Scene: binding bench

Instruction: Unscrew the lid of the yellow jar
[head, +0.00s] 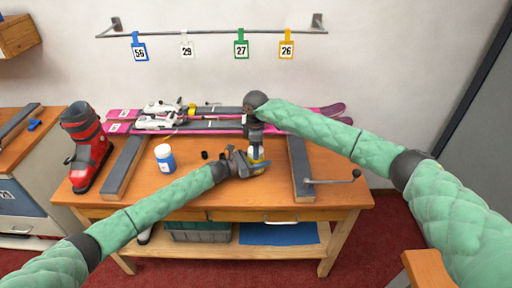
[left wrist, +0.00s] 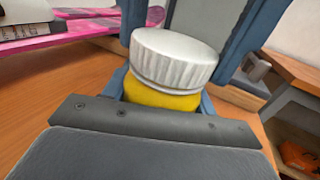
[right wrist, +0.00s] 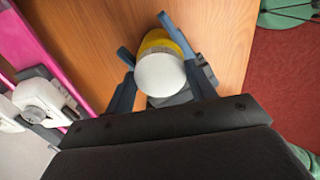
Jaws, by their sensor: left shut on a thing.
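The yellow jar (head: 257,154) is upright above the bench, largely hidden by my grippers in the head view. Its yellow body (left wrist: 160,97) and ribbed white lid (left wrist: 172,58) show clearly in the left wrist view, the lid sitting on top. My left gripper (head: 252,164) is shut on the jar body, below the lid. My right gripper (head: 256,143) points down from above. Its fingers are spread on either side of the lid (right wrist: 160,74), with a gap visible on one side in the right wrist view.
A white jar with a blue label (head: 165,158) and a small black piece (head: 204,155) stand left of my left gripper. Pink skis (head: 215,127) lie along the back, and a red ski boot (head: 88,148) stands at the left.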

